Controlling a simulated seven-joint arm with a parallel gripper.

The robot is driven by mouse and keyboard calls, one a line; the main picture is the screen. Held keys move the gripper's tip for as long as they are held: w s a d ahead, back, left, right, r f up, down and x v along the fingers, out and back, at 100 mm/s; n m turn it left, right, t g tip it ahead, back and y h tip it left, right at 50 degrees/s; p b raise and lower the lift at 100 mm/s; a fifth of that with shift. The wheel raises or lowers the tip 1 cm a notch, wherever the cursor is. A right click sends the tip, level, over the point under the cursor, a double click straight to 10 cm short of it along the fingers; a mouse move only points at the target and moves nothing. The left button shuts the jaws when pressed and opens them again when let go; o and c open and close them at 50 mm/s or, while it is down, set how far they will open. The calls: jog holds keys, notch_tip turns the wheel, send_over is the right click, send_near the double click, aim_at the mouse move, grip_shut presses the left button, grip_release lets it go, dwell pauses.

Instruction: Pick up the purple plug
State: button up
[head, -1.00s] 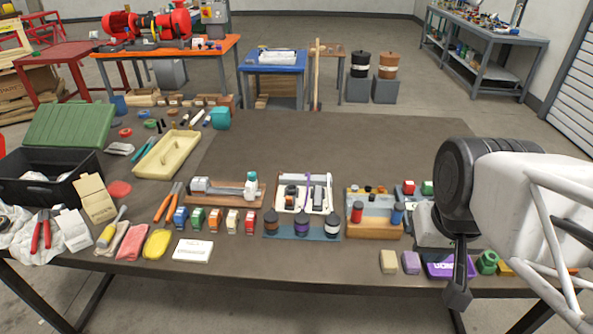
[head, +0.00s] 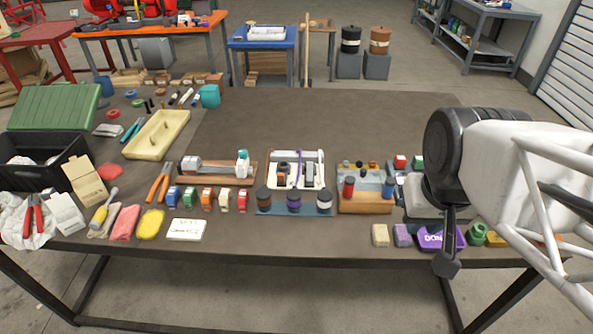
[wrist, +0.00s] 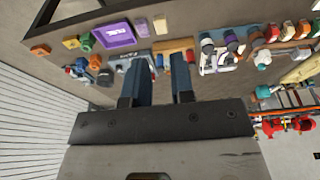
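The likely purple plug (head: 294,200) is a dark, round-topped piece with a purple band. It stands upright in the middle of a row of three on a blue base (head: 294,211), front centre of the table. In the wrist view, which shows the table upside down, a purple-banded piece (wrist: 231,41) shows at upper right. My gripper (head: 446,263) hangs at the right, near the table's front edge, well apart from the plug. In the wrist view my gripper's two fingers (wrist: 161,70) stand apart with nothing between them.
A brown-banded piece (head: 263,198) and a grey-white-banded one (head: 324,201) flank the plug. A white-framed fixture (head: 296,158) stands behind. A wooden block with red and blue pegs (head: 365,205), a purple block (head: 402,235) and a purple tray (head: 428,241) lie between row and gripper.

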jog(key=o, duration=1)
jog(key=shift+c, duration=0.2)
jog(key=m+g, duration=0.3)
jog(key=m, duration=0.3)
send_over(294, 194)
notch_tip(294, 194, down, 19)
jog(key=shift+d+f, duration=0.1)
jog(key=shift+f+m, duration=0.2)
jog(key=shift+m, duration=0.1)
